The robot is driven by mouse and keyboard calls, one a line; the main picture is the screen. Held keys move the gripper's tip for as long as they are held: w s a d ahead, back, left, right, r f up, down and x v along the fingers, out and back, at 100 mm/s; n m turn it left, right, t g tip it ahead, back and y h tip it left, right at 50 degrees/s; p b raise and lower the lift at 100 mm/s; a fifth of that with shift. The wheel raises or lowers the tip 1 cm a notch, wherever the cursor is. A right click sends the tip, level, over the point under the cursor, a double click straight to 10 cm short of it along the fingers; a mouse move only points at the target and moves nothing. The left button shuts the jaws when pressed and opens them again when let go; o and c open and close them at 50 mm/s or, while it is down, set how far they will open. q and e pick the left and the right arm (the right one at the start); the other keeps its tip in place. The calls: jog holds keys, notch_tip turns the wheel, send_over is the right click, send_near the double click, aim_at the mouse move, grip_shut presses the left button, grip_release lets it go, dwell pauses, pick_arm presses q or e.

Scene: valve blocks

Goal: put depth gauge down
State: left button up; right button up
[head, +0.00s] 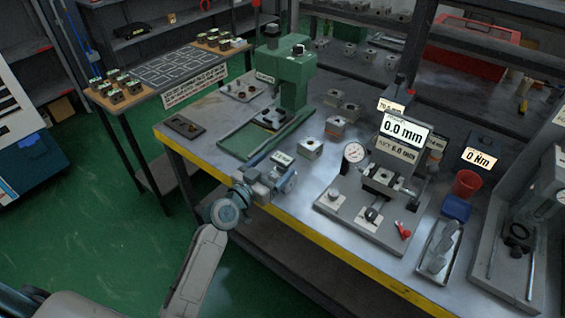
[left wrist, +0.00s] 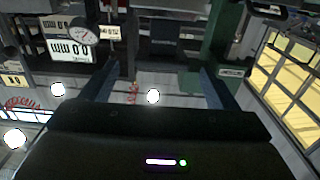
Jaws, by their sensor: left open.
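My left gripper (head: 281,176) is over the front edge of the metal bench, with its jaws apart. In the left wrist view the two fingers (left wrist: 158,88) stand wide apart, with nothing seen held between them. A round white dial gauge (head: 354,152) is upright at the grey fixture (head: 345,190), to the right of the gripper and apart from it. It also shows upside down in the left wrist view (left wrist: 80,35). A "0.0 mm" readout (head: 403,131) stands beside it. I cannot tell for sure whether this dial is the depth gauge. My right gripper is not in view.
A green press (head: 293,75) stands behind the left gripper, and a small metal block (head: 310,148) sits near it. A red cup (head: 466,183) and a grey tray (head: 438,250) are at the right. A side table (head: 160,75) holds several blocks. Bare bench (head: 215,110) shows at left.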

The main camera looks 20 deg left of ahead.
aim_at(282, 158)
pick_arm(q)
jog(key=p+x, duration=0.1)
jog(key=x, duration=0.3)
jog(key=shift+w+f, duration=0.15)
jog(key=shift+w, duration=0.1)
jog(key=shift+w+f, duration=0.1)
jog(key=shift+w, duration=0.05)
jog(key=c, duration=1.2)
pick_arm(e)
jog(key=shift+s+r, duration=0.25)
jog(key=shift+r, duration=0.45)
